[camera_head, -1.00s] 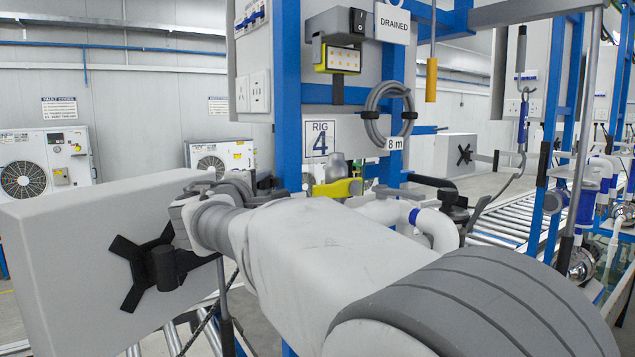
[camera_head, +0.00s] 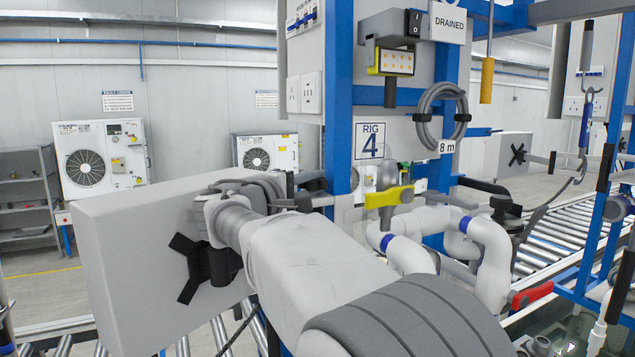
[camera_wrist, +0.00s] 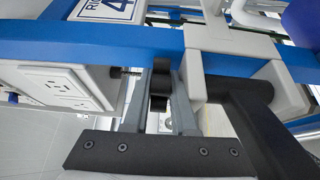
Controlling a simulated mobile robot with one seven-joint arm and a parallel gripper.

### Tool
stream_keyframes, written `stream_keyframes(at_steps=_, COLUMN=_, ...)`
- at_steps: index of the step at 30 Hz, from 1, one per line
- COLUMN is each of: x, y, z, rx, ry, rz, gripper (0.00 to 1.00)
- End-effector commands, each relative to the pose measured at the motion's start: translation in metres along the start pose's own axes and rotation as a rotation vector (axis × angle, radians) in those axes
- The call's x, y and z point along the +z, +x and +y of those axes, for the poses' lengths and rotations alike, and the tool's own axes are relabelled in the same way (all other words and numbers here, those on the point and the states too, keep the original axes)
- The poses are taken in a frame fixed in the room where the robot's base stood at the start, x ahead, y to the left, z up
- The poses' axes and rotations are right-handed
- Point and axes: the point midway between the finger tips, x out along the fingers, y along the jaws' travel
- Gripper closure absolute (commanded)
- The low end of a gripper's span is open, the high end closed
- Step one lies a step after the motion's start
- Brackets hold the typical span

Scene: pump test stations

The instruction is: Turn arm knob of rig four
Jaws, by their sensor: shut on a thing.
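The arm knob (camera_wrist: 158,84) is a small black knob in the wrist view, beside the blue post of rig four. My gripper (camera_wrist: 160,100) is shut on it, with one grey finger on each side. Much of the knob is hidden by the fingers. A grey clamp block (camera_wrist: 205,60) and a black arm piece (camera_wrist: 262,125) are to its right. There my own arm and wrist hide most of the gripper and the knob.
A large grey box (camera_head: 120,250) with a black cross bracket (camera_head: 200,268) stands left of my wrist. A socket box (camera_wrist: 60,87) is close to the fingers. White pipes (camera_head: 470,225) with a yellow-handled valve (camera_head: 390,196) are right of my arm. Rollers (camera_head: 560,235) run behind.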

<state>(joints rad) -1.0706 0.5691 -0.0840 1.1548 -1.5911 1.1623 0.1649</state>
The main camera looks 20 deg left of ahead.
Motion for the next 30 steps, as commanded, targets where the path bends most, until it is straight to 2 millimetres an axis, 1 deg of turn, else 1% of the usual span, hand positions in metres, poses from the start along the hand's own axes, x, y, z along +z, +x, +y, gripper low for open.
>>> stream_keyframes(at_steps=2, x=0.001, y=0.001, z=0.001, rx=0.002, ry=0.000, rz=-0.001, gripper=1.00)
stream_keyframes(at_steps=3, x=0.001, y=0.001, z=0.001, rx=0.002, ry=0.000, rz=-0.001, gripper=0.68)
stream_keyframes(at_steps=7, x=0.001, y=0.000, z=0.001, rx=0.001, ry=0.000, rz=0.000, gripper=0.45)
stream_keyframes(at_steps=16, x=0.000, y=-0.001, z=0.000, rx=0.000, ry=0.000, rz=0.001, gripper=0.45)
stream_keyframes(at_steps=20, x=-0.001, y=-0.011, z=-0.001, rx=0.000, ry=0.001, rz=0.003, gripper=0.45)
stream_keyframes(at_steps=23, x=-0.001, y=-0.029, z=-0.002, rx=0.000, ry=0.001, rz=0.005, gripper=0.45)
stream_keyframes(at_steps=30, x=-0.001, y=-0.088, z=-0.002, rx=0.000, ry=0.001, rz=0.006, gripper=0.45)
